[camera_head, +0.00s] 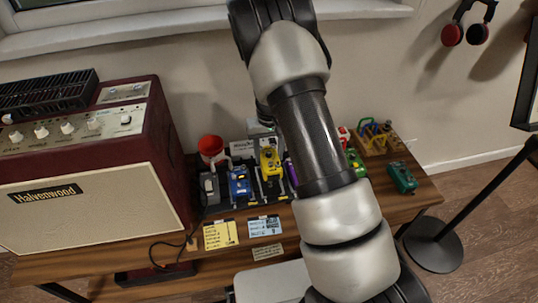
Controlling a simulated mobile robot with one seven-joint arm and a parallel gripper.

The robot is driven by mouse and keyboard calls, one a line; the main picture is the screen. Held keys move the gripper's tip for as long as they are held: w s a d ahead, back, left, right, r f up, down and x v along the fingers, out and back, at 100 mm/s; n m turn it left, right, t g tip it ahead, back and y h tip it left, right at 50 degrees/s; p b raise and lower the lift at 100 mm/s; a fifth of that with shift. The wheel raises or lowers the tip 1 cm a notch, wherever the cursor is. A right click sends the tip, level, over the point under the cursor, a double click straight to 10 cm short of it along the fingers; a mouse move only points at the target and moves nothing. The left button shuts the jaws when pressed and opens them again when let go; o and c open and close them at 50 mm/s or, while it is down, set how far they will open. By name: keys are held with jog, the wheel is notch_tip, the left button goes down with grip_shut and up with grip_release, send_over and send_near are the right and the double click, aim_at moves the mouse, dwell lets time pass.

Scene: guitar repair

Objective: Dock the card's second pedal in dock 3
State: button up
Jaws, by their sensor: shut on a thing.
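My gripper (267,146) shows only in part behind my arm. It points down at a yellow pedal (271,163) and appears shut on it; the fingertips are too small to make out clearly. The yellow pedal is at the black dock board (212,209), right of a blue pedal (239,182). I cannot tell whether it is seated or just above. A grey-black pedal (209,188) is at the left end. A purple pedal (291,173) is mostly hidden by my arm. A yellow card (220,235) and a blue card (265,228) lie in front; their writing is unreadable.
A large maroon amplifier (90,190) fills the left of the wooden bench (422,193). A red cup-shaped thing (210,147) stands behind the board. Right of my arm are green pedals (402,177) and a wooden tool holder (377,140).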

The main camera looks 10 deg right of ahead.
jog(key=shift+f+b, duration=2.1)
jog(key=shift+f, duration=1.1)
jog(key=shift+f+b, duration=0.45)
jog(key=shift+f, duration=0.2)
jog(key=o, duration=1.8)
jog(key=shift+r+p, duration=2.6)
jog(key=shift+r, duration=1.45)
